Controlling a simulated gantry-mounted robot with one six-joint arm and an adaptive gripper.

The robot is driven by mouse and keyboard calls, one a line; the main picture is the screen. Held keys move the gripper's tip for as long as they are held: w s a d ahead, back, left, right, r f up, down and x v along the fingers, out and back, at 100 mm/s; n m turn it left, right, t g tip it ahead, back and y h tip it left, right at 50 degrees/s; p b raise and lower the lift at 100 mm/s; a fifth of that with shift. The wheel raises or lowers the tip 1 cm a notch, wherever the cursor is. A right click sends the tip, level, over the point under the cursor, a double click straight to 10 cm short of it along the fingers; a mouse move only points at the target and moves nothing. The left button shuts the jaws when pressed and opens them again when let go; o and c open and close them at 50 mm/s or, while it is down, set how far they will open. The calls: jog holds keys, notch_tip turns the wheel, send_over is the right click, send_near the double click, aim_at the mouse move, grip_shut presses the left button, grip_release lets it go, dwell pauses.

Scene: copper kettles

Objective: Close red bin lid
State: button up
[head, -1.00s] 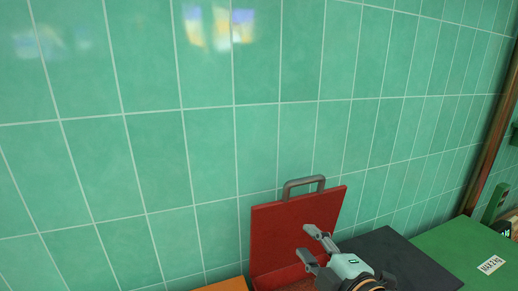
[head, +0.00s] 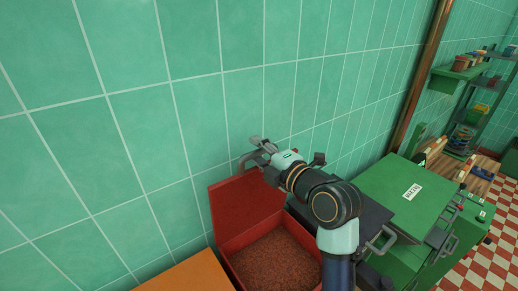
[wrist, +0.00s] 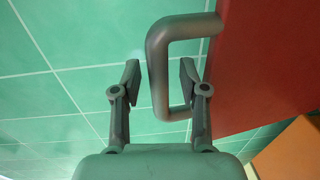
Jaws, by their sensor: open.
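The red bin (head: 228,257) stands open against the tiled wall, its red lid (head: 232,205) raised upright at the back. The lid also shows in the wrist view (wrist: 262,60). Its grey handle (wrist: 157,75) is a bent bar on the lid's edge; in the head view my gripper partly covers it. My gripper (head: 258,148) is at the top of the lid. In the wrist view, my gripper's open fingers (wrist: 159,80) lie one on each side of the handle bar. I cannot tell whether either finger touches it.
Reddish-brown grains (head: 275,262) fill the bin. An orange lid (head: 190,275) is at its left. A dark lid (head: 352,205) and a green lid with a white label (head: 385,190) are at its right. Shelves (head: 465,75) stand far right.

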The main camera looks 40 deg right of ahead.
grip_shut()
jog(key=shift+s+f, duration=0.1)
jog(key=shift+f, duration=0.05)
